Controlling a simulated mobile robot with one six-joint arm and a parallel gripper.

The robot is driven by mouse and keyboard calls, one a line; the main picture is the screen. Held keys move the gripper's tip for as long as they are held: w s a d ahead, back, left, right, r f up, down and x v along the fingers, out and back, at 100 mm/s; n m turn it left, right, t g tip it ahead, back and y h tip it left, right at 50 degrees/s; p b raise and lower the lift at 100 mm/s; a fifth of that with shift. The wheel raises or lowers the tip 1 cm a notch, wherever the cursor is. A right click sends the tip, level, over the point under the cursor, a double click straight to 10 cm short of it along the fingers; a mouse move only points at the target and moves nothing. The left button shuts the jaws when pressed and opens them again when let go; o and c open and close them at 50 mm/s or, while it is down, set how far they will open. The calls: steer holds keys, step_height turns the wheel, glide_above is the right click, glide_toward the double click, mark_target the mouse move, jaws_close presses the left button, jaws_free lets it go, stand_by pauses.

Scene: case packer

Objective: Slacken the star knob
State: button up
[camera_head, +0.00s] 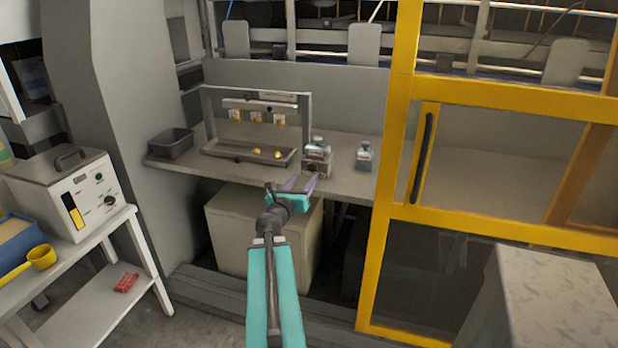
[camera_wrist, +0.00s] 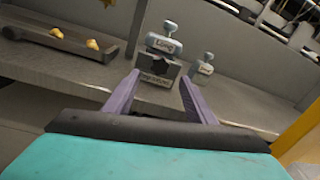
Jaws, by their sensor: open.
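A small metal fixture (camera_head: 317,167) stands near the front edge of the grey shelf, with a labelled light-grey piece (camera_wrist: 163,43) seated on top. In the wrist view, a dark star knob (camera_wrist: 157,66) appears on the fixture's front, above a small label plate; it is small and its outline is not sharp. My gripper (camera_head: 301,184) is open and empty, just in front of the fixture. In the wrist view, the purple fingers of my gripper (camera_wrist: 158,78) are spread left and right of the fixture in the picture, and contact cannot be made out.
A similar labelled piece (camera_head: 364,156) stands alone to the right on the shelf (camera_head: 343,181). A tray frame (camera_head: 205,150) with yellow pieces is to the left, beyond it a dark bin (camera_head: 171,143). A yellow door frame (camera_head: 392,190) bounds the right side.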

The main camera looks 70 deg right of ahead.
mark_target(312, 168)
steer(key=shift+d+f+b, duration=0.1)
steer(key=shift+d+b, duration=0.45)
steer(key=shift+b, duration=1.1)
steer(key=shift+d+p, duration=0.4)
steer(key=shift+d, duration=2.4)
steer(key=c, duration=0.9)
steer(key=shift+a, duration=0.3)
steer(key=shift+c, duration=0.7)
steer(key=shift+d, duration=0.25)
steer(key=shift+r, duration=0.2)
